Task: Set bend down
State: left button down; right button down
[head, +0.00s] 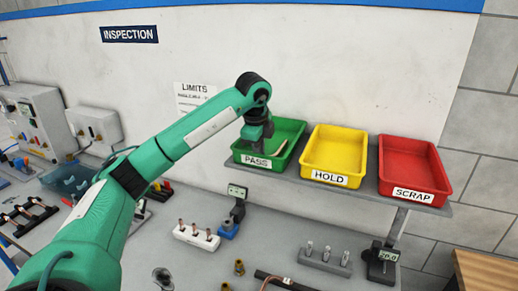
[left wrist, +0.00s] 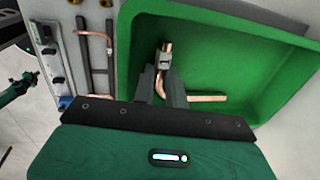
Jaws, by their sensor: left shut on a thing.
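My left gripper (head: 262,137) reaches down into the green PASS tray (head: 236,151). In the left wrist view its fingers (left wrist: 161,76) are shut on a copper bend (left wrist: 166,47), inside the tray's walls. A copper length (left wrist: 207,98) lies sideways to the right of the fingers; a finger hides whether it joins the held piece. In the head view, copper shows in the tray (head: 283,146) to the right of the gripper. I cannot tell whether the held bend touches the tray floor. My right gripper is not in view.
The yellow HOLD tray (head: 312,154) and red SCRAP tray (head: 410,168) stand to the right on the same shelf (head: 364,186). Below are a white block with copper pieces (head: 196,236), a gauge (head: 237,192) and a grey block with pins (head: 325,260). A wall rises behind.

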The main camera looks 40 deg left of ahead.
pick_arm(q)
jog(key=c, duration=1.7)
grip_release()
jog(key=shift+r, duration=0.1)
jog(key=shift+r, duration=0.3)
notch_tip(320, 180, up, 11)
jog(key=s+b, duration=0.1)
jog(key=s, duration=0.1)
jog(key=shift+d, duration=0.35)
jog(key=shift+s, duration=0.1)
